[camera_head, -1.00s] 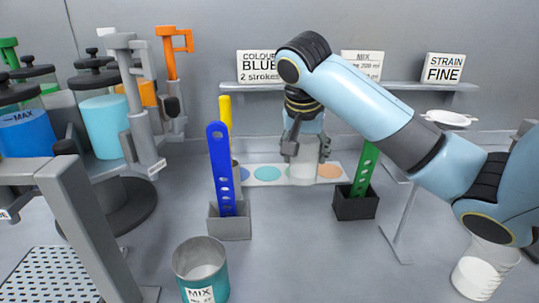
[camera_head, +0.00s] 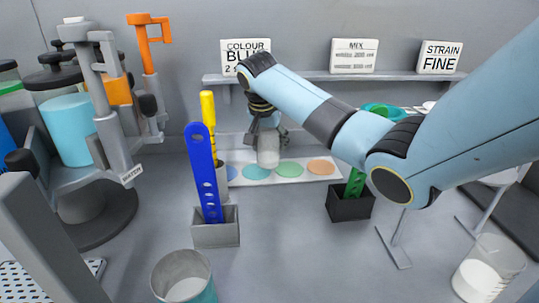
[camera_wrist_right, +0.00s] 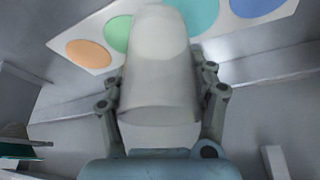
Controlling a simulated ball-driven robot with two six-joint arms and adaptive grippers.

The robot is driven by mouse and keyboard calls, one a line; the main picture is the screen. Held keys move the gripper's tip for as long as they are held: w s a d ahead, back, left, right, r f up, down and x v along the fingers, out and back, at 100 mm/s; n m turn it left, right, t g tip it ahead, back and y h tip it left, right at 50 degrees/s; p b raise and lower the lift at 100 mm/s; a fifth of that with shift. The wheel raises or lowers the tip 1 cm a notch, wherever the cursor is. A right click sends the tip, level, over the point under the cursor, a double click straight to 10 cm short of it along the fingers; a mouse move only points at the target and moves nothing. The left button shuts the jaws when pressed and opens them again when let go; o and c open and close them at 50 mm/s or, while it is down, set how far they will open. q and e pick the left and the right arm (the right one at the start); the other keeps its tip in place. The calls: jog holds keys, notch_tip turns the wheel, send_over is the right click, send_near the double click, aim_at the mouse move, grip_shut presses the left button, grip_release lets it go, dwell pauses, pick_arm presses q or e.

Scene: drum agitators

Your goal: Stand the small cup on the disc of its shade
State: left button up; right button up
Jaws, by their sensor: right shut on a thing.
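My right gripper (camera_head: 267,143) is shut on a small pale, frosted cup (camera_head: 268,156) and holds it roughly upright. In the head view the cup is in front of the teal disc (camera_head: 256,174) and the green disc (camera_head: 288,169) of a white strip (camera_head: 305,179). The strip also has a blue disc (camera_head: 232,170) and an orange disc (camera_head: 321,167). In the right wrist view the cup (camera_wrist_right: 158,75) sits between the fingers and overlaps the green disc (camera_wrist_right: 116,34) and teal disc (camera_wrist_right: 203,14). I cannot tell the shade inside the cup, nor its height above the strip. My left gripper is out of view.
A grey holder (camera_head: 216,235) with a blue slotted paddle stands front left of the strip. A black holder (camera_head: 350,205) with a green paddle stands right. A metal tin (camera_head: 184,277) is in front, a clear beaker (camera_head: 488,268) at lower right. Dispensers crowd the left.

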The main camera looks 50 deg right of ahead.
aim_at(270, 155)
jog(key=shift+f, duration=2)
jog(key=shift+f, duration=0.1)
jog(key=o, duration=1.2)
jog(key=v, duration=1.2)
